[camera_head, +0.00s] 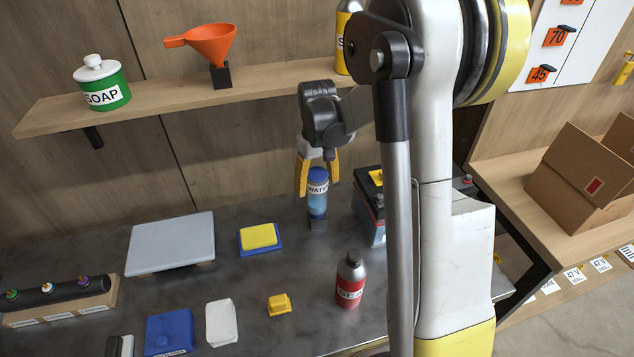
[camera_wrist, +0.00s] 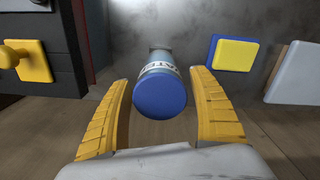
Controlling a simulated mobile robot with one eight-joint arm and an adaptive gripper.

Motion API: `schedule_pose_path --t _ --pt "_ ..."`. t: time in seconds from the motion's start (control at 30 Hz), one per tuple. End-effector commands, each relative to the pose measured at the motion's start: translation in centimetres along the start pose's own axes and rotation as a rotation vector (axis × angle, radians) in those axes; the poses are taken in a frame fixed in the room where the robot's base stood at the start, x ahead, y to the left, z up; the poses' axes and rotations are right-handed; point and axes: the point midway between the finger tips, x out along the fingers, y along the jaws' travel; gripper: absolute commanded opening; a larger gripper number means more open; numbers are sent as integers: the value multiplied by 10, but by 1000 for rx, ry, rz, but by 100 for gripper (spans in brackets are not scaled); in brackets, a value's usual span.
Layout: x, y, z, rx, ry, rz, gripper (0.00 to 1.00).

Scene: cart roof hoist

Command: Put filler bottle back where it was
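A blue-capped bottle (camera_head: 317,203) with a white WATER label stands upright on the bench towards the back, above a small dark block (camera_head: 318,224). I take it for the filler bottle, though no label says so. My gripper (camera_head: 318,175) points down over its cap, with yellow fingers on either side. In the wrist view my gripper (camera_wrist: 160,92) is open, its fingers flanking the blue cap (camera_wrist: 160,97) with narrow gaps showing. The bottle's lower part is foreshortened there.
A battery (camera_head: 369,215) stands close to the bottle's right. A red bottle (camera_head: 350,280) stands in front. A yellow-and-blue pad (camera_head: 259,237) and grey plate (camera_head: 171,243) lie left. The shelf (camera_head: 165,100) above holds a soap pot (camera_head: 102,84) and orange funnel (camera_head: 209,43).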

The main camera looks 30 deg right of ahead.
Motion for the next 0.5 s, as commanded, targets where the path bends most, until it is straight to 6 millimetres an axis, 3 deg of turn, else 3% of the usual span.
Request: schedule_pose_path --t 0.27,0.37,0.5 --pt "-5 0 0 0 0 0 71" --pt "-18 0 0 0 0 0 71" --pt "-49 0 0 0 0 0 71"
